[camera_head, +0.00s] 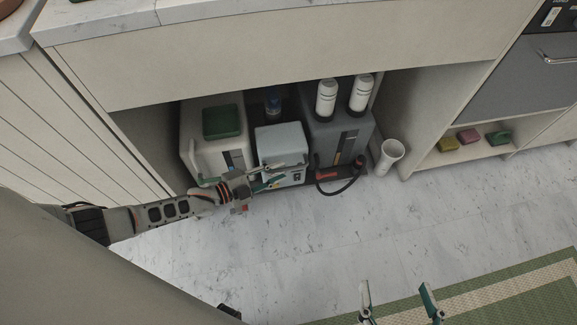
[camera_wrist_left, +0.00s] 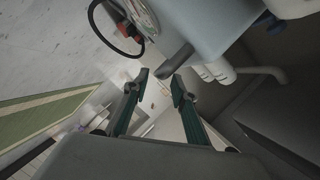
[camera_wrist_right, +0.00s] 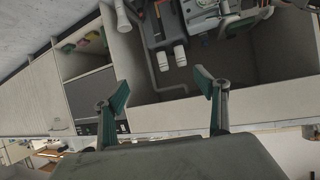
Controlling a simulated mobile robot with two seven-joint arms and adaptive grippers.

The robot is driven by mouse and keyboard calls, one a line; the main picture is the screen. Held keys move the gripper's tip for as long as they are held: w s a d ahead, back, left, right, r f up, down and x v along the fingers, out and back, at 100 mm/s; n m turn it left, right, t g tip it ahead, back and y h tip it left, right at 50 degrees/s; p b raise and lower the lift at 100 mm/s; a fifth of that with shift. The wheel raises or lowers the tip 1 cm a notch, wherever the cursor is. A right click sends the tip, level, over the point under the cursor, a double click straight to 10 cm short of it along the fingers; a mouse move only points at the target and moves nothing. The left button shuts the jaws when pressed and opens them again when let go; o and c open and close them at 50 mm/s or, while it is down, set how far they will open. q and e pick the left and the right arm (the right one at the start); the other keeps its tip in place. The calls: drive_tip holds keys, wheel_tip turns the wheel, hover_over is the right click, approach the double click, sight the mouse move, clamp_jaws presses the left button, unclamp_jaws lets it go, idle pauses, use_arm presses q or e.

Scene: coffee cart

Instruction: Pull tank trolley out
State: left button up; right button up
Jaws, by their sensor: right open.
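Under the counter, a low dark trolley base (camera_head: 350,181) carries a white tank (camera_head: 199,140) at left, a smaller light grey box (camera_head: 281,138) in the middle and a dark grey tank (camera_head: 340,138) at right. My left gripper (camera_head: 269,177) is in front of the grey box, fingers apart. In the left wrist view its fingertips (camera_wrist_left: 161,84) are open, with a grey bar just beyond them; I cannot tell whether they touch it. My right gripper (camera_head: 399,301) is open and empty over the floor, away from the trolley; its open fingers also show in the right wrist view (camera_wrist_right: 165,92).
A black hose with a red part (camera_head: 328,175) lies at the trolley's front right. A white cylinder (camera_head: 389,155) stands to the right. Side panels and the countertop (camera_head: 160,15) bound the alcove. The floor (camera_head: 310,235) in front is clear; a green mat (camera_head: 500,300) lies lower right.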

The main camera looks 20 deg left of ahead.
sight(285, 169)
use_arm(q)
drive_tip(key=x, duration=0.3)
drive_tip(key=shift+w+d+f+b, duration=0.1)
drive_tip(key=shift+d+f+b, duration=0.05)
drive_tip(key=shift+f+b, duration=0.25)
drive_tip(key=shift+w+d+r, duration=0.15)
drive_tip(key=shift+w+d, duration=0.05)
drive_tip(key=shift+w, duration=0.25)
use_arm(e)
drive_tip(key=shift+a+r+m, duration=0.1)
drive_tip(key=shift+a+m, duration=0.3)
drive_tip(key=shift+a, duration=0.1)
use_arm(q)
drive_tip(key=shift+c, duration=0.2)
clamp_jaws()
drive_tip(key=shift+s+d, duration=0.1)
use_arm(e)
drive_tip(key=shift+w+r, duration=0.1)
